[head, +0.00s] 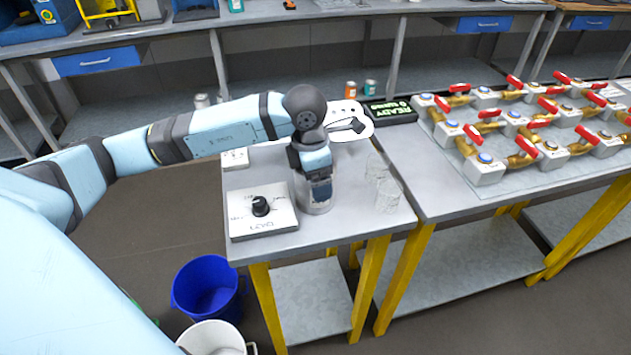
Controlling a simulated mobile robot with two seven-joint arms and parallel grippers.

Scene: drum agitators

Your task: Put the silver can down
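The silver can (316,207) is upright at the small grey table (345,235), between the level dial box and some clear glasses. My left gripper (319,190) points down right at the can and covers its upper part. The fingertips cannot be made out against the can, so I cannot tell whether they grip it. The can's base appears at or very close to the tabletop; I cannot see a clear gap. My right gripper is not in view.
The dial box (262,212) is left of the can. Clear glasses (388,193) stand close on its right. A READY display (390,112) and red-handled valves (520,120) are further right. Blue (207,287) and white (215,340) buckets stand on the floor. The table's front strip is bare.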

